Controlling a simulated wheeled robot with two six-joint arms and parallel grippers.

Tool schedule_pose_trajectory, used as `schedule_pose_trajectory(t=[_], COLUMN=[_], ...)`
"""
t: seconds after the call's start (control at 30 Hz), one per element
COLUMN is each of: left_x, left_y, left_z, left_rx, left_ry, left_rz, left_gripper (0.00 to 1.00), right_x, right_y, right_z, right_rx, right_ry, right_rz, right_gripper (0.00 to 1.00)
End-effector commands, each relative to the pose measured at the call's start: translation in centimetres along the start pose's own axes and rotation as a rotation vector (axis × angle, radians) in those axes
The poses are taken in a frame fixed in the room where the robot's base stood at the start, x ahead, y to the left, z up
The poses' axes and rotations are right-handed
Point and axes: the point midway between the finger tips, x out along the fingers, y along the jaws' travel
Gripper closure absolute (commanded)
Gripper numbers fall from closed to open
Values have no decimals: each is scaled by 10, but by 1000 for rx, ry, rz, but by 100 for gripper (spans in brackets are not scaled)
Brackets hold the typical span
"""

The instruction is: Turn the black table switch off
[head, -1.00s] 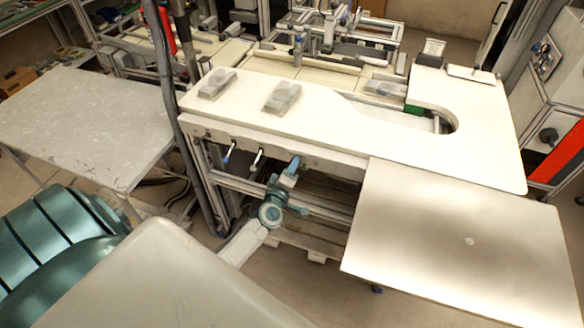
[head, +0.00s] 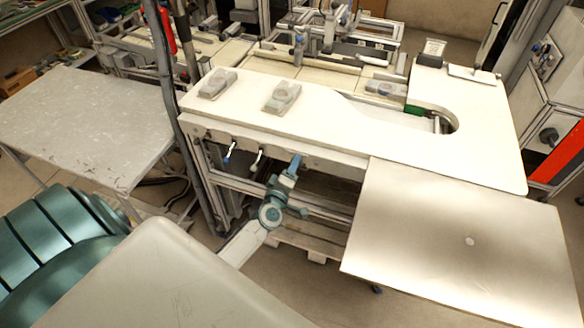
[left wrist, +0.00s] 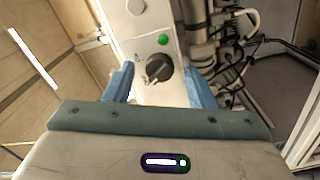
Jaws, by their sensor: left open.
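The black switch (left wrist: 158,68) is a rotary knob on a pale panel in the left wrist view, just below a green button (left wrist: 162,40). My left gripper (left wrist: 159,80) is open, with one blue finger on each side of the switch in that view. I cannot tell whether either finger touches it. In the head view my left gripper (head: 294,164) points up at the front edge of the white worktable (head: 330,135), and the switch is hidden there. My right gripper is not in view.
A bare metal plate (head: 465,240) juts out at the right. A grey table (head: 85,125) stands at the left. Cables hang right of the panel in the wrist view.

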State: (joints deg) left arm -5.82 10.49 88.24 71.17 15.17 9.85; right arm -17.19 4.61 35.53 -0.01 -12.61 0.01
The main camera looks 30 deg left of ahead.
Motion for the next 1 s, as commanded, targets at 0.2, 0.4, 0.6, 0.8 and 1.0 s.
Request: schedule_pose_trajectory(t=[0.2,0.4,0.6,0.8,1.0], left_x=[-33,-73,-98,-106,-106], left_y=[-2,-3,-2,-1,0], left_z=[1,1,0,0,0], left_rx=[0,0,0,-1,0], left_ry=[-2,-1,-1,0,0], left_rz=[-3,-3,-2,-1,-1], left_gripper=[50,50,50,50,50], right_x=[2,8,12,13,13], right_y=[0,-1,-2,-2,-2], right_z=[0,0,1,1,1], right_rx=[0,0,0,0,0], right_ry=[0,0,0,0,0], right_rz=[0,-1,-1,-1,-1], right_gripper=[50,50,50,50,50])
